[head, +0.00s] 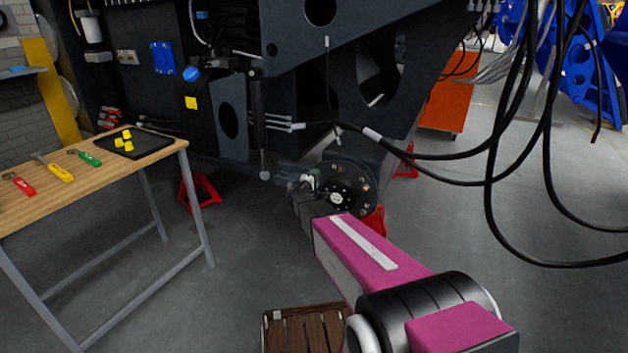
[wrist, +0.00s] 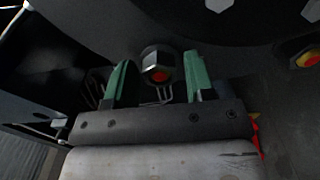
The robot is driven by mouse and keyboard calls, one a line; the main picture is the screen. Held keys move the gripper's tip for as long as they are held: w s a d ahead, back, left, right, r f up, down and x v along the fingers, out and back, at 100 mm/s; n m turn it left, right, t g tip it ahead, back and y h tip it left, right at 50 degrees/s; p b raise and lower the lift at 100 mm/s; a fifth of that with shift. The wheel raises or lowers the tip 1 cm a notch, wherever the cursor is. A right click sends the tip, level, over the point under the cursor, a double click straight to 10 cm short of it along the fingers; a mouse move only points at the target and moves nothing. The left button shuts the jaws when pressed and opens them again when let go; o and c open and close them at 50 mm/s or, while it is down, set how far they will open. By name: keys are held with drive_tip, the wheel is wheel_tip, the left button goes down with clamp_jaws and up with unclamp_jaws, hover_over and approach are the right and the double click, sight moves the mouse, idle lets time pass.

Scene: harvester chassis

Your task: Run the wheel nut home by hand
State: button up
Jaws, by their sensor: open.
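The wheel hub (head: 345,188), a dark round plate with a ring of studs, sits at the end of the axle in the head view. In the wrist view, the wheel nut (wrist: 157,60) is a hexagonal metal piece with an orange-red centre, against the dark hub face. My gripper (wrist: 160,80) is open, with one green-padded finger on each side of the nut. A gap shows between the nut and each finger. In the head view my gripper (head: 306,183) is at the left side of the hub, and its fingers are partly hidden there.
A workbench (head: 90,184) at the left holds several hand tools and a black tray (head: 150,149) with yellow pieces. Black hoses (head: 490,190) hang at the right. A red stand (head: 200,190) is under the chassis. A wooden crate (head: 283,316) is at the bottom.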

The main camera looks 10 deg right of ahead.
clamp_jaws()
drive_tip(key=m, duration=2.5)
drive_tip(key=shift+w+d, duration=0.1)
drive_tip(key=shift+o, duration=1)
unclamp_jaws()
drive_tip(key=shift+c, duration=1)
